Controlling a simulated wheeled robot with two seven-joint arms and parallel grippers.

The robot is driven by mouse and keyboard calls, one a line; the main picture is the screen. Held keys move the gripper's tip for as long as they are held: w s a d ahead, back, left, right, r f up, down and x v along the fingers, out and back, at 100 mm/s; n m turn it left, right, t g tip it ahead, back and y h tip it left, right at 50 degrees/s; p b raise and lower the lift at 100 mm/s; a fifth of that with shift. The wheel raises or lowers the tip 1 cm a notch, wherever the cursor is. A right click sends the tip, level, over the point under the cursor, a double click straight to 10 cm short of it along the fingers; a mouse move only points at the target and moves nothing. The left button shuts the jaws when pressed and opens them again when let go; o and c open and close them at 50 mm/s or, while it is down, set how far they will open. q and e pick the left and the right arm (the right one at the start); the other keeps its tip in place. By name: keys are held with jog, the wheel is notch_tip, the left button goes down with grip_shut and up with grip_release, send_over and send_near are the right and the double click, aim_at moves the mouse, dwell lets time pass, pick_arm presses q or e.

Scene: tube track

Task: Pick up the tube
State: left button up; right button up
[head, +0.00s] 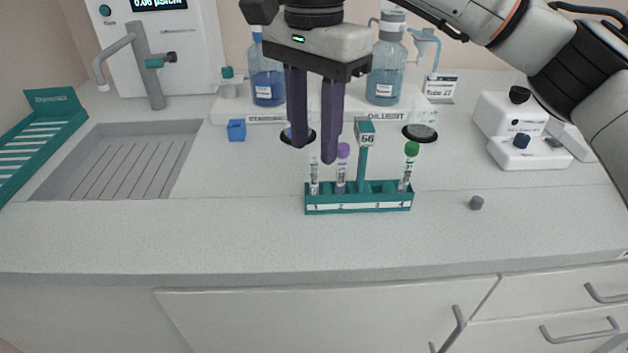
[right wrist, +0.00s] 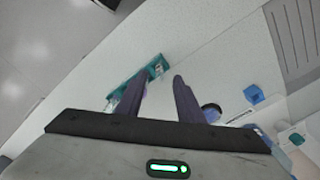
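A small teal rack (head: 330,208) with numbered slots stands on the counter and holds three tubes. A tube with a pale or clear top (head: 314,178) is at slot 1, a purple-capped tube (head: 342,168) at slot 2, and a green-capped tube (head: 408,166) at slot 4. Slot 3 looks empty. My right gripper (head: 312,154) is open above and behind the rack's left part, its fingers pointing down with nothing seen between them. In the right wrist view the rack (right wrist: 154,69) is partly hidden behind one finger. My left gripper is not in view.
Blue bottles (head: 268,80) (head: 386,72) stand on a white shelf behind. A sign marked 56 (head: 367,139) rises from the rack. A sink (head: 115,165) is at left. The front counter is clear.

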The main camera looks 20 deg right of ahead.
aim_at(314, 155)
notch_tip(314, 155, down, 4)
jog(key=shift+r, duration=0.1)
grip_shut()
notch_tip(314, 155, up, 10)
jog(key=shift+r+p, duration=0.1)
jog(key=shift+p, duration=0.5)
